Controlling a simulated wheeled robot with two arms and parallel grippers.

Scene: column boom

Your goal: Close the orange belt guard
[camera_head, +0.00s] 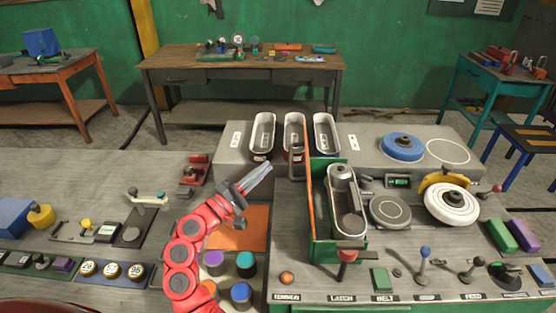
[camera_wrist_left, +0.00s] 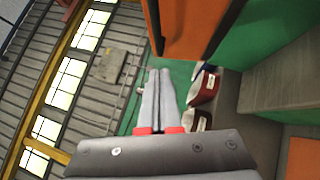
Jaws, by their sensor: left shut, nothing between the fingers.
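The orange belt guard (camera_head: 311,190) shows as a thin panel, nearly edge-on, standing swung open along the left side of the green housing (camera_head: 327,250). The dark belt loop with its grey pulleys (camera_head: 346,205) is exposed inside the housing. My left gripper (camera_head: 268,168) is shut and empty, left of the guard and apart from it, pointing up and right. In the left wrist view the shut fingers (camera_wrist_left: 158,85) point forward, and an orange panel (camera_wrist_left: 198,25), likely the guard, is above and right of them. My right gripper is not in view.
Behind are white-rimmed trays (camera_head: 263,134) on a raised grey ledge. A red-handled lever (camera_head: 348,258) stands at the housing's front. A white wheel (camera_head: 452,204) is at right.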

